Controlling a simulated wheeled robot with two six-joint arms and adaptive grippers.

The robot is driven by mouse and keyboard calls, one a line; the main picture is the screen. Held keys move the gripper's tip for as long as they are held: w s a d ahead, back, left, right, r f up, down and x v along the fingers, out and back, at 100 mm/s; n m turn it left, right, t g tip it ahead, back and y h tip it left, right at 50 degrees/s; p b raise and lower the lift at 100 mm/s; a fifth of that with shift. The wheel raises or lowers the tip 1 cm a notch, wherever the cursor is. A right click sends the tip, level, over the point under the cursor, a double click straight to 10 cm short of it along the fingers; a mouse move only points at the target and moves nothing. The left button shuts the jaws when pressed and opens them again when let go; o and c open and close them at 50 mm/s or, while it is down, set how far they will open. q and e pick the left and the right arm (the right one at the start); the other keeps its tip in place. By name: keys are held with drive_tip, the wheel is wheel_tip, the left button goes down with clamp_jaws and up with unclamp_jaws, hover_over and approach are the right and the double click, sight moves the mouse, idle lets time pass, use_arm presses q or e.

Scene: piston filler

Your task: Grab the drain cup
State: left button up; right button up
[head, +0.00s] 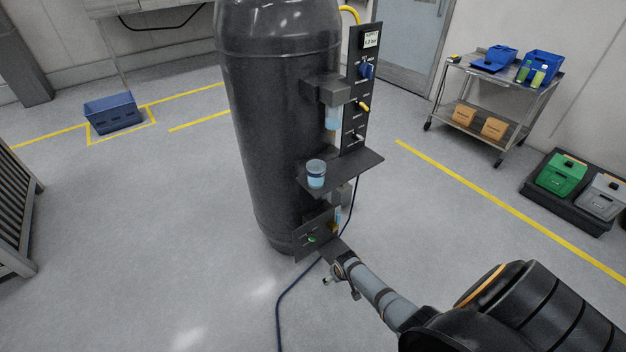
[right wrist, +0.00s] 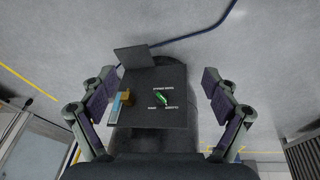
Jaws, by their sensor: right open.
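The cup (head: 316,173), a small translucent light-blue cup, stands upright on the dark shelf (head: 352,170) on the side of the tank in the head view. I cannot make it out in the right wrist view. My right gripper (head: 338,275) is below that shelf, in front of the lower panel (head: 305,243), apart from the cup. In the right wrist view my right gripper (right wrist: 160,88) is open, its fingers either side of the panel (right wrist: 168,112) with its green knob (right wrist: 161,97). Nothing shows between the pads in their grip. My left gripper is not in view.
The large black tank (head: 270,130) stands upright mid-floor, with an upright control panel (head: 362,90) above the shelf. A dark hose (head: 290,291) runs on the floor. A cart (head: 490,100), bins (head: 562,173) and a blue crate (head: 113,113) stand farther off.

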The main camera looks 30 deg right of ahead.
drive_tip(key=shift+m+t, duration=0.7)
drive_tip(key=shift+t, duration=0.2)
drive_tip(key=w+d+r, duration=0.1)
drive_tip(key=w+r, duration=0.5)
drive_tip(key=r, duration=0.3)
drive_tip(key=w+d+r, duration=0.1)
drive_tip(key=w+r, duration=0.5)
drive_tip(key=r, duration=0.3)
drive_tip(key=w+d+r, duration=0.1)
drive_tip(key=w+r, duration=0.5)
drive_tip(key=r, duration=0.4)
drive_tip(key=shift+b, duration=0.35)
approach(316, 170)
drive_tip(key=shift+s+a+f+t, duration=0.2)
drive_tip(key=shift+a+f, duration=0.2)
drive_tip(key=shift+f, duration=0.2)
drive_tip(key=shift+s+a+f+t, duration=0.2)
drive_tip(key=shift+a+f, duration=0.2)
drive_tip(key=shift+f, duration=0.2)
drive_tip(key=x, duration=0.5)
drive_tip(key=shift+w+d, duration=0.15)
drive_tip(key=shift+d, duration=0.2)
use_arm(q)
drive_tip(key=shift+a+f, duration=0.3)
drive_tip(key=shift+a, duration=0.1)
use_arm(e)
drive_tip(key=shift+r, duration=0.1)
